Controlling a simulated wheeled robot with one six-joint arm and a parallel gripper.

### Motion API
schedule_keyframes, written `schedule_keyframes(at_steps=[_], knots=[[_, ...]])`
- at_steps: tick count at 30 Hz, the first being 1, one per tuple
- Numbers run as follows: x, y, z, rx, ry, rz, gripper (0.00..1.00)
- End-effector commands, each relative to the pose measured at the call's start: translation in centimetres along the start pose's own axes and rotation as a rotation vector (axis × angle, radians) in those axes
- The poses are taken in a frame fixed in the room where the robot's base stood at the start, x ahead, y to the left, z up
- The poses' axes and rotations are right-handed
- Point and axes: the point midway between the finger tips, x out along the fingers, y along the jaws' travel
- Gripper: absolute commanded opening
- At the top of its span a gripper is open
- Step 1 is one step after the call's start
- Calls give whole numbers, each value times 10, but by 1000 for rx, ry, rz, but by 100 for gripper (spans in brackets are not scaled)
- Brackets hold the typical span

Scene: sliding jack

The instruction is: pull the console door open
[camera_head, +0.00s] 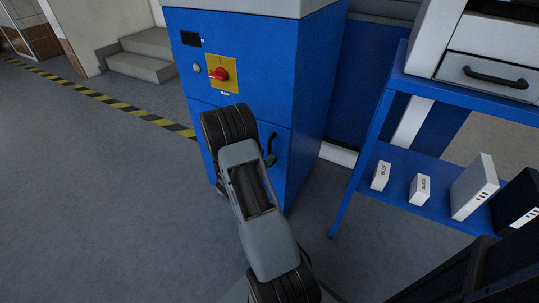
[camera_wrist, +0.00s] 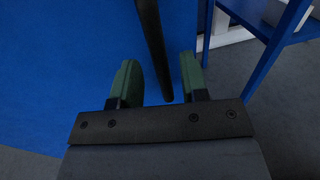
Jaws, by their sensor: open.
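The blue console (camera_head: 240,60) stands ahead, with its door (camera_head: 283,155) on the lower front. The door looks closed, but my arm covers much of it in the head view. A dark handle (camera_head: 270,150) shows on the door just right of my arm. In the wrist view the handle (camera_wrist: 152,45) is a dark bar that comes down from the top edge, with its lower end near the gap between my fingers. My gripper (camera_wrist: 160,80) has two green fingers spread apart, open, with nothing clamped. I cannot tell the depth between fingers and handle. The head view hides my fingers.
A red knob on a yellow plate (camera_head: 222,74) sits above the door. A blue shelf table (camera_head: 420,195) with several boxes stands right of the console. Grey steps (camera_head: 143,54) and a yellow-black floor stripe (camera_head: 110,103) lie left. The floor at left is clear.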

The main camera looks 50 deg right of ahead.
Motion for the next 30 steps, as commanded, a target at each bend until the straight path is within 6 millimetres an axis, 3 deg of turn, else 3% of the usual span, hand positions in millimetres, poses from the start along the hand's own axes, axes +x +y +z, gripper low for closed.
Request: schedule_keyframes(at_steps=[7,19,30], knots=[[23,0,0,1,0,-1,41],[28,0,0,0,1,0,41],[28,0,0,0,1,0,6]])
